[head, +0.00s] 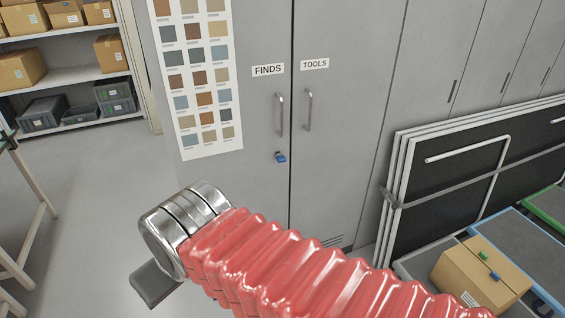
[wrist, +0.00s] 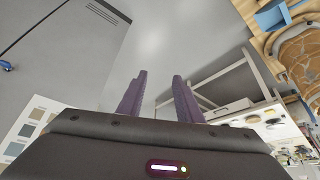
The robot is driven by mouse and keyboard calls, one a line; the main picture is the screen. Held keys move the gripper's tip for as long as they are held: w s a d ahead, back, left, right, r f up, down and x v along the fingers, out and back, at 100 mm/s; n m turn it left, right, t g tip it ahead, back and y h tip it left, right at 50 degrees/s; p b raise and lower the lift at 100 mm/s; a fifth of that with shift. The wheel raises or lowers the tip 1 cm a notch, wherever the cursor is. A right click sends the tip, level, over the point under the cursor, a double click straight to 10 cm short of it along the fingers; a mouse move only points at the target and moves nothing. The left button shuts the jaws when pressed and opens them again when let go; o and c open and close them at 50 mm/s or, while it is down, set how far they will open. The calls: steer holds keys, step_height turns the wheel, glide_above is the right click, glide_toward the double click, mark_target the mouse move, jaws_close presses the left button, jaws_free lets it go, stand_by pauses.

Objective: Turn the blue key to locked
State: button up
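The blue key (head: 281,158) sits in the lock of the grey cabinet's FINDS door (head: 250,110), below that door's handle. It is small, and I cannot tell its exact turn angle. In the wrist view the key (wrist: 6,66) shows at the far left edge, well off to the side of my gripper. My gripper (wrist: 160,97) has two purple fingers standing apart with nothing between them. It points across open floor, away from the key. In the head view my red-sleeved arm crosses the lower middle, and the fingers do not show.
The TOOLS door (head: 335,120) is beside the FINDS door. A colour chart (head: 200,75) hangs left of them. Framed dark panels (head: 450,170) lean at the right, near a cardboard box (head: 480,275). Shelves with boxes (head: 65,75) stand at the back left.

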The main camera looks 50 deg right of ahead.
steer(key=shift+o, duration=1.4)
steer(key=shift+w+d, duration=0.25)
steer(key=shift+w, duration=0.15)
steer(key=shift+o, duration=0.2)
steer(key=w+d+f+m+t+h, duration=0.1)
steer(key=w+d+m+t+h, duration=0.1)
steer(key=w+d, duration=1.1)
steer(key=shift+w+d+t+h, duration=0.25)
steer(key=shift+d+t+h, duration=0.15)
steer(key=shift+d+h, duration=0.3)
steer(key=w+d+f+m+t+h, duration=0.1)
steer(key=w+d+f, duration=0.15)
steer(key=d, duration=0.55)
steer(key=w+d+f+t+h, duration=0.1)
steer(key=w+d, duration=0.3)
steer(key=d, duration=0.4)
steer(key=m+t+h, duration=0.3)
steer(key=t+h, duration=0.1)
steer(key=t, duration=0.1)
glide_toward(283, 161)
steer(key=v, duration=0.4)
steer(key=shift+s+r, duration=0.1)
steer(key=shift+r, duration=0.05)
steer(key=x, duration=1.4)
steer(key=shift+a, duration=0.15)
